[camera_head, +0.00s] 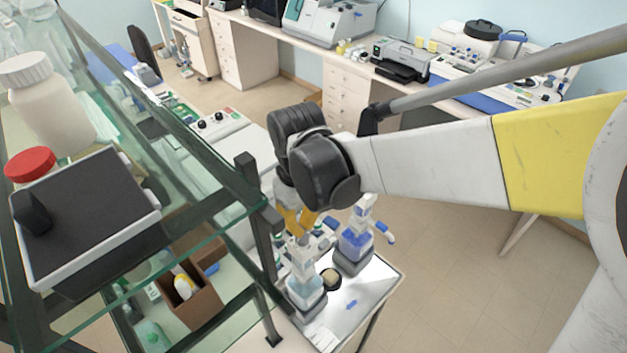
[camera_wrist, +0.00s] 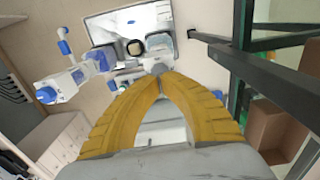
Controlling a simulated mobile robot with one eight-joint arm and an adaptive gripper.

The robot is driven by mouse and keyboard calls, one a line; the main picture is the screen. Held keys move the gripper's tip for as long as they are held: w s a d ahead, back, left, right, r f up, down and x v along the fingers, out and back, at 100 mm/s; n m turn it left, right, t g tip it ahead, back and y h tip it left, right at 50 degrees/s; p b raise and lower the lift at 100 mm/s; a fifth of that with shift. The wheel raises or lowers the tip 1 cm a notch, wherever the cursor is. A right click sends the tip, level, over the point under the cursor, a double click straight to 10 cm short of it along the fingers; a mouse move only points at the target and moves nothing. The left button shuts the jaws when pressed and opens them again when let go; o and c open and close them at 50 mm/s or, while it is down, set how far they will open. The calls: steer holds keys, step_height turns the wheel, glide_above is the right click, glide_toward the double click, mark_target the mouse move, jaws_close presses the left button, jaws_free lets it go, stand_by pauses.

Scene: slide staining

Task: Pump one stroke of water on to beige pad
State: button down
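The beige pad (camera_head: 331,277) is a small round disc in a dark holder on the white tabletop, between two pump bottles. It also shows in the wrist view (camera_wrist: 158,42). The front bottle (camera_head: 305,290) holds pale blue, water-like liquid. The back-right bottle (camera_head: 355,243) holds darker blue liquid and has a blue-tipped spout. My gripper (camera_head: 300,236) has yellow fingers pointing down above the front bottle's pump head. In the wrist view my fingertips (camera_wrist: 164,76) come together, with nothing clearly held. A greyish part shows just beyond them; whether they touch it is unclear.
A dark-framed glass shelf (camera_head: 215,215) stands close on the left of my gripper, carrying a white jar (camera_head: 50,105) and a black-topped device (camera_head: 85,205). A brown box (camera_head: 190,295) sits on the lower shelf. The floor right of the small table is clear.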

steer(key=shift+f+b, duration=1.55)
steer(key=shift+f, duration=0.45)
steer(key=shift+r+p, duration=1.25)
steer(key=shift+r, duration=1.05)
step_height(320, 180, up, 5)
steer(key=p, duration=0.3)
steer(key=shift+f, duration=0.1)
